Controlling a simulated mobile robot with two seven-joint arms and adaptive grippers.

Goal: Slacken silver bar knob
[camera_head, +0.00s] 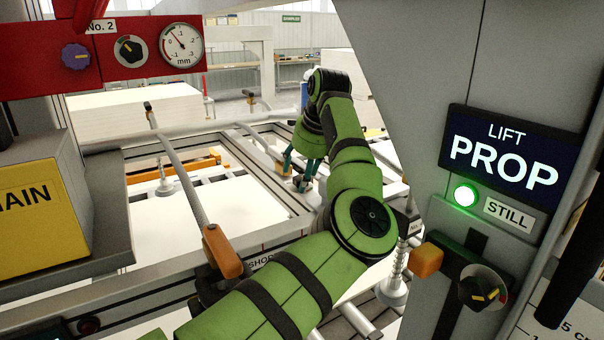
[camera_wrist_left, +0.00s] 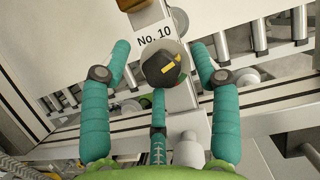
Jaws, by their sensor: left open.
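In the left wrist view, a dark round knob (camera_wrist_left: 165,66) with a yellow pointer mark sits on a pale silver-grey bar, below a label "No. 10" (camera_wrist_left: 155,36). My left gripper (camera_wrist_left: 160,58) is open, its teal fingers spread on either side of the knob with gaps visible; a third finger comes up from below. I cannot tell whether that finger touches the knob. In the head view my left gripper (camera_head: 302,170) points down over the gantry frame beyond my green arm, and the knob is too small there to make out surely. My right gripper is not in view.
A grey column with a "LIFT PROP" sign (camera_head: 504,161), a lit green lamp (camera_head: 466,195) and another pointer knob (camera_head: 482,288) stands close on the right. A red panel with a gauge (camera_head: 181,46) is at upper left. A bar with an orange end (camera_head: 222,251) lies left of my arm.

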